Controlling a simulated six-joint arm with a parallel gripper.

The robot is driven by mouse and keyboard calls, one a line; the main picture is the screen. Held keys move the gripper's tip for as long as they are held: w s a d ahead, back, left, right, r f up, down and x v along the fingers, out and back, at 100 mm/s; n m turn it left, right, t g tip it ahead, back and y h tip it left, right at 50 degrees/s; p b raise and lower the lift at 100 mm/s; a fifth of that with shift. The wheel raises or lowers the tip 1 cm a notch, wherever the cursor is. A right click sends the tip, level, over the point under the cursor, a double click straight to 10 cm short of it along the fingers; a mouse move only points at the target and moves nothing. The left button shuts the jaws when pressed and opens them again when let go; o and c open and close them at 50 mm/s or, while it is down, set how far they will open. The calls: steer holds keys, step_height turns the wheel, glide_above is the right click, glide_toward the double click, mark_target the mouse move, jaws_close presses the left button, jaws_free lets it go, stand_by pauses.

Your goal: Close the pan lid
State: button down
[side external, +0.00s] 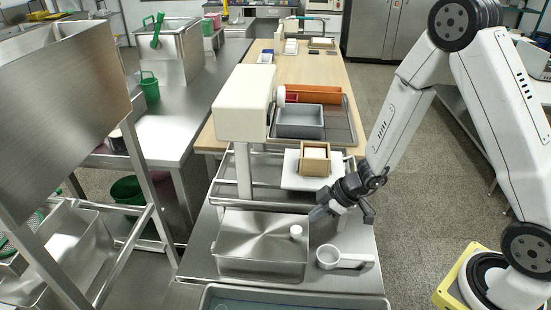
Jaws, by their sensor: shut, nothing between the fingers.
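A rectangular steel pan (262,268) stands on the metal table at the lower middle. Its shiny lid (250,235) appears to lie flat across the top, level with the rim. A small white knob (296,231) stands up near the lid's right side. My gripper (317,214) is shut and empty. It points down and left, just behind and to the right of the knob, near the pan's back right corner. I cannot tell whether the fingertips touch the lid.
A white handled scoop (330,258) lies right of the pan. A white machine (243,100) rises behind it. A wooden box (316,160) sits on a white plate (292,182) behind my gripper. A grey-blue tray (290,298) is in front.

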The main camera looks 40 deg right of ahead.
steer(key=shift+v, duration=1.75)
steer(key=s+d+r+m+g+h, duration=0.2)
steer(key=s+r+m+h, duration=0.3)
steer(key=s+r+m, duration=0.3)
steer(key=shift+s+r+m+g, duration=0.15)
steer(key=shift+s+m+g, duration=0.2)
steer(key=shift+m, duration=0.25)
